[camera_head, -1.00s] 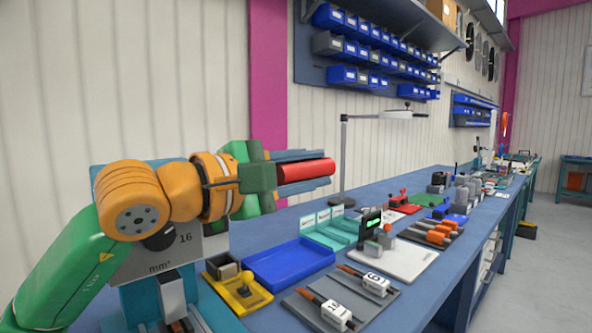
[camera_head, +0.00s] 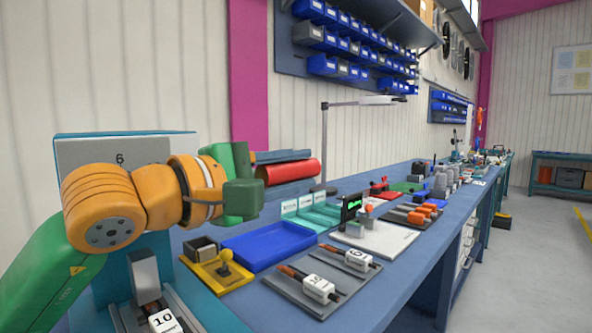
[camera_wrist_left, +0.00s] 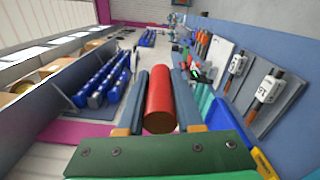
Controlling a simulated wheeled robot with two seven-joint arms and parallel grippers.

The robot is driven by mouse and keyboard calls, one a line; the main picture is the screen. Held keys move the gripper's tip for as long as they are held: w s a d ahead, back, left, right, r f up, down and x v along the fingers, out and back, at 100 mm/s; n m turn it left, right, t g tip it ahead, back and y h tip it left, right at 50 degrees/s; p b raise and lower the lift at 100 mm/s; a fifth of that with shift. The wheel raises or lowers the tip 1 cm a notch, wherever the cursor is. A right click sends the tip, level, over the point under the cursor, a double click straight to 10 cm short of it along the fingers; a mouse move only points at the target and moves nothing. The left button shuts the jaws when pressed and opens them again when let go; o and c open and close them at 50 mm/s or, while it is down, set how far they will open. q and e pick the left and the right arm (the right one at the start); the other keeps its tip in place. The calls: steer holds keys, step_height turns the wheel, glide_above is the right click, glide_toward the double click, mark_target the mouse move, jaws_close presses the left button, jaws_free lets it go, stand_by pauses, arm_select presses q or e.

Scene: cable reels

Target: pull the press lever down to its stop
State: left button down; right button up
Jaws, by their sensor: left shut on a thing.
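My left gripper (camera_head: 290,166) is shut around a red cylindrical grip, which I take to be the press lever's handle (camera_head: 293,172). The grip lies roughly level and sticks out past the fingers. The left wrist view shows its round end (camera_wrist_left: 159,122) between the two blue-grey fingers (camera_wrist_left: 160,88). A teal unit with a grey panel marked 6 (camera_head: 118,152), which looks like the press, stands behind my left arm. My arm hides much of it. The lever's shaft, its pivot and its stop do not show. My right gripper is not in view.
Below the gripper on the bench (camera_head: 395,290) are a yellow base with a small joystick (camera_head: 224,264), a blue tray (camera_head: 268,243) and a grey board (camera_head: 320,284) with labelled cable pieces. A lamp (camera_head: 323,140) stands behind.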

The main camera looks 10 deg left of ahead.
arm_select(q)
steer(key=shift+d+f, duration=0.1)
steer(key=shift+f, duration=0.25)
steer(key=c, duration=0.7)
jaws_free()
steer(key=shift+c, duration=0.2)
steer(key=shift+o, duration=0.8)
steer(key=shift+w, duration=0.15)
steer(key=b+v, duration=0.2)
steer(key=v, duration=0.5)
steer(key=shift+r, duration=0.1)
